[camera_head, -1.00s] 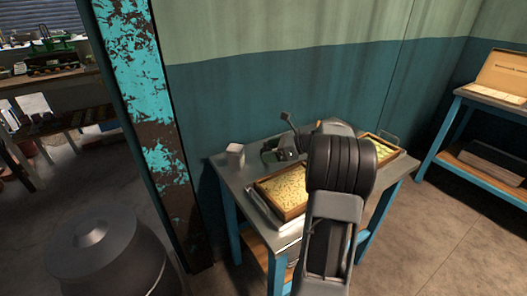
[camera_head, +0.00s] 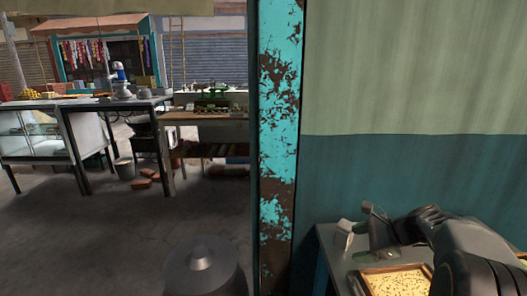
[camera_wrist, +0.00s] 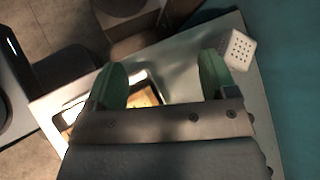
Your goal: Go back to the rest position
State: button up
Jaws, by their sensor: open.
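My gripper (camera_wrist: 165,82) shows in the wrist view with its two green fingertips wide apart and nothing between them. It hangs above the metal table (camera_wrist: 176,75). In the head view, my gripper is near the back of the table (camera_head: 330,240) at the lower right, and my dark arm reaches to it from the right edge. Its fingertips are hard to make out there. Below it in the head view is a tray of pale yellow, speckled food (camera_head: 395,283). Part of this tray shows between the fingers in the wrist view.
A small white holed shaker (camera_wrist: 239,50) stands on the table beside the right fingertip; it also shows in the head view (camera_head: 343,230). A turquoise peeling post (camera_head: 280,130) stands left of the table. A dark lidded pot (camera_head: 203,270) is at the lower middle. Open floor lies left.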

jog(key=s+a+r+n+g+h+p, duration=0.1)
jog(key=s+a+r+n+h+p, duration=0.3)
jog(key=s+n, duration=0.4)
jog(key=s+a+r+n+h+p, duration=0.3)
jog(key=s+a+n+p, duration=0.3)
jog(key=n, duration=0.5)
jog(key=shift+s+a+r+n+g+h, duration=0.4)
jog(key=shift+s+a+r, duration=0.35)
jog(key=shift+s, duration=0.6)
jog(key=shift+d+r, duration=0.1)
jog(key=shift+d, duration=0.05)
